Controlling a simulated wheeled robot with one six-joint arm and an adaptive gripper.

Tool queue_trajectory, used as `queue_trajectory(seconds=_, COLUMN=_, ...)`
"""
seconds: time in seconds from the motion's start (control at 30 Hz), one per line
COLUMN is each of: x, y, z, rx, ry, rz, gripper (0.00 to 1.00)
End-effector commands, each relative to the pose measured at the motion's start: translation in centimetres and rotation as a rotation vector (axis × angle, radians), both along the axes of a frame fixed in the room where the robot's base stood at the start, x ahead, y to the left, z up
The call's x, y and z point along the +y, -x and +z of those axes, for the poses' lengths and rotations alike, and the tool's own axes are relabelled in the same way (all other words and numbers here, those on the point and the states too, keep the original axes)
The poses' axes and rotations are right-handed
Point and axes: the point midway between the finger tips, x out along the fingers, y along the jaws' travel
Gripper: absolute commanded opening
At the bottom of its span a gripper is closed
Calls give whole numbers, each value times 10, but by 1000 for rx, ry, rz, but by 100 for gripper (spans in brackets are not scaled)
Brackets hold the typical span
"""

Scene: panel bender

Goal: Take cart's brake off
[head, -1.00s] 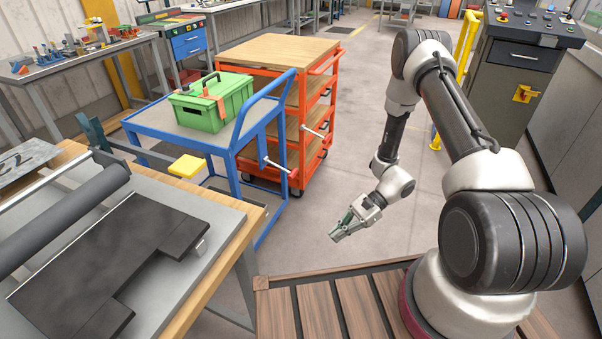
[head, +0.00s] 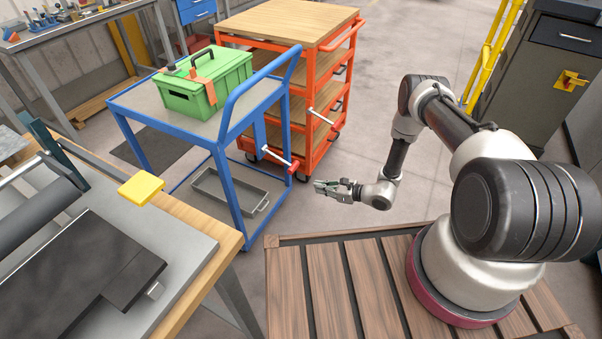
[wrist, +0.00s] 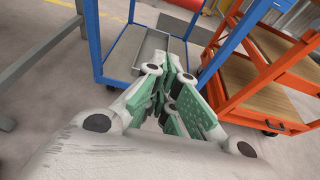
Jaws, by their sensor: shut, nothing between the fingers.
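A blue cart (head: 233,125) stands left of centre in the head view. A pale lever with a red end (head: 279,158) sticks out near its right-hand leg. An orange cart (head: 305,58) with wooden shelves stands behind it, with a similar pale lever (head: 320,116) on its side. I cannot tell which lever is the brake meant. My gripper (head: 320,188) is shut and empty, in front of the blue cart's lever and apart from it.
A green toolbox (head: 205,85) sits on the blue cart's top, and a grey tray (head: 235,190) lies on its lower shelf. A workbench (head: 170,270) with a yellow block (head: 141,188) is at left. Open floor lies right of the carts.

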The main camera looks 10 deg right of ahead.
Motion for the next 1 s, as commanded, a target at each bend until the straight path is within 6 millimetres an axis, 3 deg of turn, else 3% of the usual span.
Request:
queue_trajectory(seconds=0.47, x=5, y=-5, z=1, rx=-4, ry=-10, rz=-10, gripper=0)
queue_trajectory(seconds=0.97, x=81, y=-54, z=-27, rx=-5, ry=-10, rz=-8, gripper=0)
queue_trajectory(seconds=1.0, x=82, y=-57, z=-22, rx=-5, ry=-10, rz=-10, gripper=0)
